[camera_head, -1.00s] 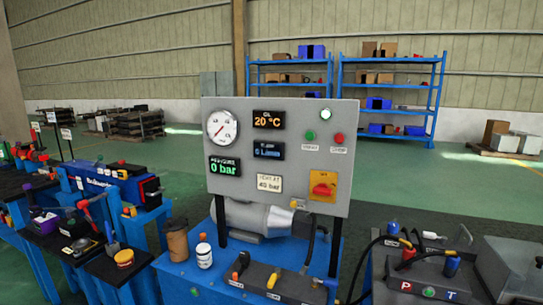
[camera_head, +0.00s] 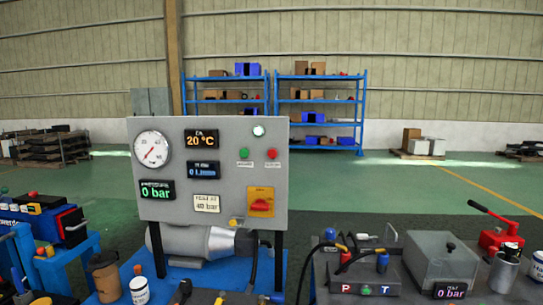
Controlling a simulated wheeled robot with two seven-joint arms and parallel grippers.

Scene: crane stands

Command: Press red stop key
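A grey control panel (camera_head: 215,218) stands in the middle of the head view on dark posts. The red stop key (camera_head: 271,154) is a small round button at its upper right, with a small label below it. A green key (camera_head: 243,153) sits just left of it, and a pale lit lamp (camera_head: 258,130) is above the two. A red rotary switch (camera_head: 261,205) on a yellow plate is lower right. The displays read 20 °C and 0 bar. Neither of my grippers is in view.
A blue bench (camera_head: 200,278) under the panel carries a motor (camera_head: 185,241), a brown cup (camera_head: 104,278) and a white jar (camera_head: 139,290). A bench with a grey box (camera_head: 440,258) stands at right. Blue shelves (camera_head: 318,112) are far behind. Green floor lies between.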

